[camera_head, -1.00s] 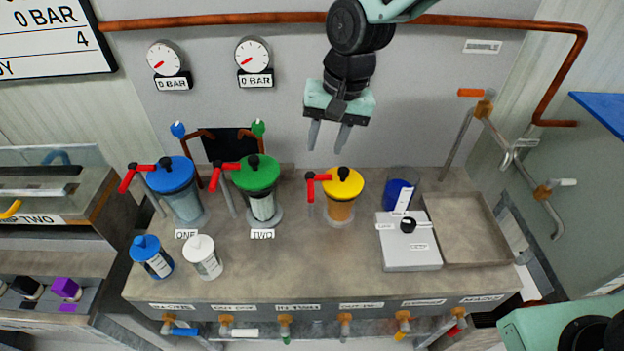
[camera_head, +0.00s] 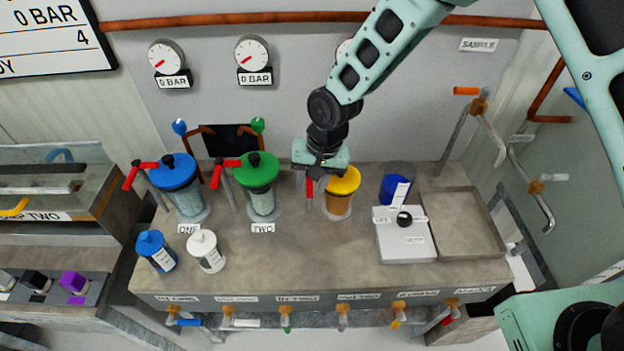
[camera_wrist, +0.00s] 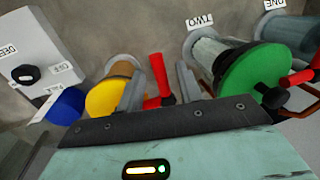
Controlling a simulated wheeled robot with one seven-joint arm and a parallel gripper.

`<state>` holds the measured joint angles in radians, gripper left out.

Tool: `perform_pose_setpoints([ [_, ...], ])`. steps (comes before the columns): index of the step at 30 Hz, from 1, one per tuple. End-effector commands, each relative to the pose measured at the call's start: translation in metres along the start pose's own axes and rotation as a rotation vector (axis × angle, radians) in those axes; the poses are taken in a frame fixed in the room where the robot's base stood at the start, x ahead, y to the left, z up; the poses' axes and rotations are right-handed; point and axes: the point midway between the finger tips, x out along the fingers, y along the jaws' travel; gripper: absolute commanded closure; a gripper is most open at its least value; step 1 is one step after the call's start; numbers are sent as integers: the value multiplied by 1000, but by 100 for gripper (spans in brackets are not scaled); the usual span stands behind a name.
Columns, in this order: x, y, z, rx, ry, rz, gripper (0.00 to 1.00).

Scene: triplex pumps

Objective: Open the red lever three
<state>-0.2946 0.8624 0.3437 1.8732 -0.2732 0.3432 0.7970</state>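The third red lever (camera_head: 309,190) is beside the yellow-lidded pump (camera_head: 344,182), and my gripper partly covers it in the head view. In the wrist view the red lever (camera_wrist: 158,78) stands between my two grey fingers, next to the yellow lid (camera_wrist: 103,98). My gripper (camera_head: 312,182) is low over the lever, pointing down. In the wrist view my gripper (camera_wrist: 160,90) is open, with a gap on each side of the lever. I cannot tell whether a finger touches it.
The green-lidded pump (camera_head: 256,172) and its red lever (camera_head: 226,163) stand close on the left, the blue-lidded pump (camera_head: 175,172) farther left. A blue cup (camera_head: 396,188) and grey box (camera_head: 404,246) are to the right. The front middle of the bench is clear.

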Motion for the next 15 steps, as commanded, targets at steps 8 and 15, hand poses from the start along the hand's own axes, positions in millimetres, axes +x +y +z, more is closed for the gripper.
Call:
perform_pose_setpoints([
  [8, 0, 0, 0, 0, 0, 0, 100],
  [15, 0, 0, 0, 13, 3, 0, 100],
])
